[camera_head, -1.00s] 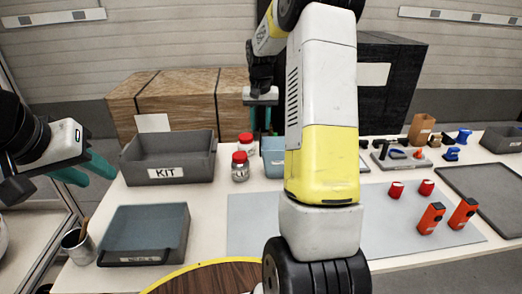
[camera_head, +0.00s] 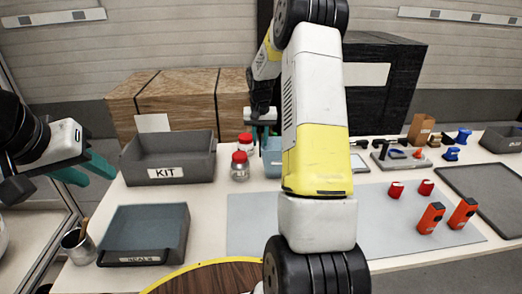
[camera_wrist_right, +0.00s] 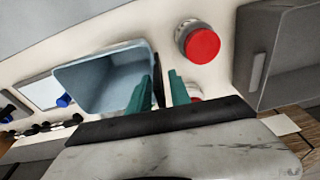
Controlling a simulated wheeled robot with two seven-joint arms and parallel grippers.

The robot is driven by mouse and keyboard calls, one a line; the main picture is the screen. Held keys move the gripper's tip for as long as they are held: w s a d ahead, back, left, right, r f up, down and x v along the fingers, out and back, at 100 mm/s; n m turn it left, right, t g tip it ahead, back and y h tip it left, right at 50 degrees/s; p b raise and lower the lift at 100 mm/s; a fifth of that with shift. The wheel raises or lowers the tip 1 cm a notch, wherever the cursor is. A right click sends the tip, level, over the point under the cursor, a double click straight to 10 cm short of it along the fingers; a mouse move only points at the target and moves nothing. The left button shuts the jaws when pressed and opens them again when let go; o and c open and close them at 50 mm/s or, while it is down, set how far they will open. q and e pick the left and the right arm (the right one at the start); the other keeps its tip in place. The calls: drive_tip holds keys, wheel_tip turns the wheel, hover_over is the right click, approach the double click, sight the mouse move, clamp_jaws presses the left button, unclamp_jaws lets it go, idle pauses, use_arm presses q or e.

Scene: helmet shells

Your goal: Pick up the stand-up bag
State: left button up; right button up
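A brown upright object (camera_head: 421,130) that looks like a stand-up bag is at the back right of the table, far from both grippers. My right gripper (camera_head: 264,137) is open, fingers pointing down, above the rim of a small blue-grey bin (camera_head: 272,164). In the right wrist view the bin (camera_wrist_right: 92,80) is at the left of the open fingers (camera_wrist_right: 160,92); one finger overlaps its near wall. I cannot tell whether they touch. My left gripper (camera_head: 85,172) is open and empty at the left, beside the table. My right forearm hides the table's middle.
Red-lidded jars (camera_head: 240,167) stand close left of the bin; a red lid (camera_wrist_right: 203,45) shows in the wrist view. A KIT tray (camera_head: 182,176) and a grey tray (camera_head: 128,259) are at left.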

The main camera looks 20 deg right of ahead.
clamp_jaws()
idle(1.2)
